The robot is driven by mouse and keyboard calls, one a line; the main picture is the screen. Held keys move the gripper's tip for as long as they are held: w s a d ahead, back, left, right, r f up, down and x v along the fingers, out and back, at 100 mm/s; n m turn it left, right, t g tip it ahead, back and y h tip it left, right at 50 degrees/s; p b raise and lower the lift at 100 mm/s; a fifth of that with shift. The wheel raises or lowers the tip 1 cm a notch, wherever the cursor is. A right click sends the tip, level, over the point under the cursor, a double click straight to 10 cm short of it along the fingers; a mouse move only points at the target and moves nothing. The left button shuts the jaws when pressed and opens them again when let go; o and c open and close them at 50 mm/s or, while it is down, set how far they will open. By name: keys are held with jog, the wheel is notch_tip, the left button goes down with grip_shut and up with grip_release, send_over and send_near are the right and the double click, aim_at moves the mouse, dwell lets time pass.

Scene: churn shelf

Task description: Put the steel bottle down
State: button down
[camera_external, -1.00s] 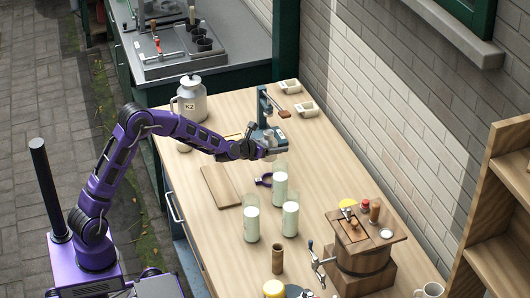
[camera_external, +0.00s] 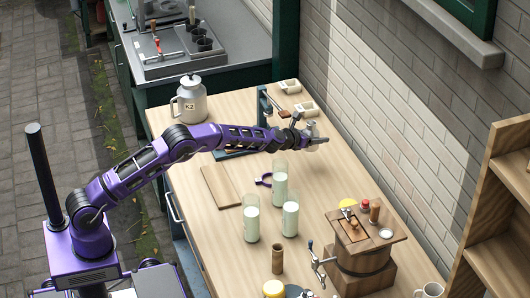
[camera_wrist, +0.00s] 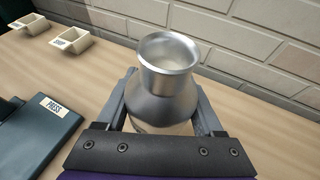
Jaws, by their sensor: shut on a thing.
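The steel bottle (camera_wrist: 165,85) stands upright between the fingers in the wrist view, its open mouth and sloping shoulder showing. My gripper (camera_wrist: 162,112) is shut around its body, one finger on each side. In the external view my gripper (camera_external: 316,140) is over the far right part of the wooden table (camera_external: 330,185), near the brick wall. The bottle is small and partly covered there, and I cannot tell whether its base touches the table.
A dark press (camera_wrist: 35,135) lies left of the bottle. Two cream labelled trays (camera_wrist: 69,44) (camera_wrist: 31,24) sit beyond it. The table beside the wall is clear.

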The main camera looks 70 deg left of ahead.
aim_at(316, 160)
jog(key=f+b, duration=0.6)
jog(key=f, duration=0.1)
jog(key=shift+w, duration=0.2)
jog(key=shift+w+r+p, duration=0.15)
jog(key=shift+p, duration=0.5)
jog(key=shift+f+b, duration=0.4)
grip_release()
jog(key=shift+r+p, duration=0.25)
jog(key=shift+p, duration=0.1)
jog(key=shift+s+d+b, duration=0.1)
jog(key=shift+s+b, duration=0.15)
jog(key=shift+b, duration=0.1)
jog(key=b+v, duration=0.1)
jog(key=v, duration=1)
jog(key=shift+s+r, duration=0.2)
jog(key=shift+r, duration=0.05)
